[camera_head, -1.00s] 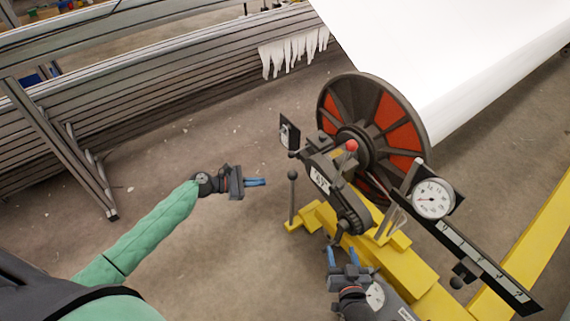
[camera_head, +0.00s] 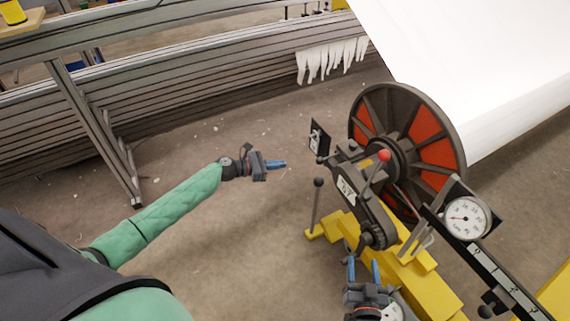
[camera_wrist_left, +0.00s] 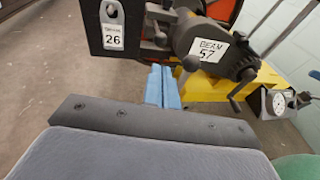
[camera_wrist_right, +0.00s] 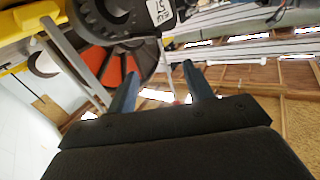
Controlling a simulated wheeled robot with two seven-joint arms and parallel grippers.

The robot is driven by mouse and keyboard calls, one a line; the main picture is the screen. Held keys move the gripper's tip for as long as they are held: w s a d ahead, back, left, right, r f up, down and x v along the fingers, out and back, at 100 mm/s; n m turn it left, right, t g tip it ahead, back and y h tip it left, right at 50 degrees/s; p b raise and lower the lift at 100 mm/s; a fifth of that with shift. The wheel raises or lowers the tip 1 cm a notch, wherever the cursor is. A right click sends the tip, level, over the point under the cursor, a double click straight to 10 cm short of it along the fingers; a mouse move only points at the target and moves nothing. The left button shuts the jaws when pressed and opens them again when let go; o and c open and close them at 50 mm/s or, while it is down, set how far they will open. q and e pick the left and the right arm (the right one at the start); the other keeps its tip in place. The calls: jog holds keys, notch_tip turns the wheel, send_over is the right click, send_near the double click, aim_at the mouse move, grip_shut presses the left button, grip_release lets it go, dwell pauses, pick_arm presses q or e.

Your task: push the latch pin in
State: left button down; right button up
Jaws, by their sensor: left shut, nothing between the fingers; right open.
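A dark bracket with a "57" label (camera_head: 346,190) stands in front of the beam's flanged wheel. A lever with a red ball knob (camera_head: 384,155) and a post with a dark knob (camera_head: 318,182) are beside it. I cannot tell for certain which part is the latch pin. My left gripper (camera_head: 277,164) is shut and empty, left of the bracket and apart from it. In the left wrist view its blue fingers (camera_wrist_left: 162,86) point towards the "BEAM 57" bracket (camera_wrist_left: 208,50). My right gripper (camera_head: 364,270) is open and empty, below the bracket; its fingers (camera_wrist_right: 160,78) stand apart.
The red-and-dark wheel (camera_head: 436,155) carries a white roll (camera_head: 480,60). A yellow base (camera_head: 425,282) lies under the bracket. A dial gauge (camera_head: 467,218) on a scaled bar is at right. A "26" tag (camera_wrist_left: 112,36) hangs near the left gripper. Open floor lies around the left arm.

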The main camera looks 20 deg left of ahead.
pick_arm(q)
send_near(318, 158)
jog(key=f, duration=0.1)
jog(key=b+x, duration=0.1)
jog(key=x, duration=0.5)
pick_arm(e)
notch_tip(318, 158, up, 12)
jog(key=w+t+y, duration=0.1)
jog(key=t, duration=0.3)
jog(key=shift+d+r, duration=0.15)
jog(key=shift+d, duration=0.05)
pick_arm(q)
jog(key=shift+d+f, duration=0.1)
jog(key=shift+d, duration=0.05)
pick_arm(e)
jog(key=shift+w, duration=0.1)
pick_arm(q)
jog(key=w+d, duration=0.2)
jog(key=w, duration=0.1)
jog(key=shift+d+p, duration=0.2)
jog(key=shift+p, duration=0.15)
jog(key=shift+w, duration=0.2)
pick_arm(e)
notch_tip(318, 158, down, 7)
jog(key=g, duration=0.2)
jog(key=shift+a+h, duration=0.3)
pick_arm(q)
jog(key=shift+d, duration=0.15)
pick_arm(e)
jog(key=shift+s, duration=0.2)
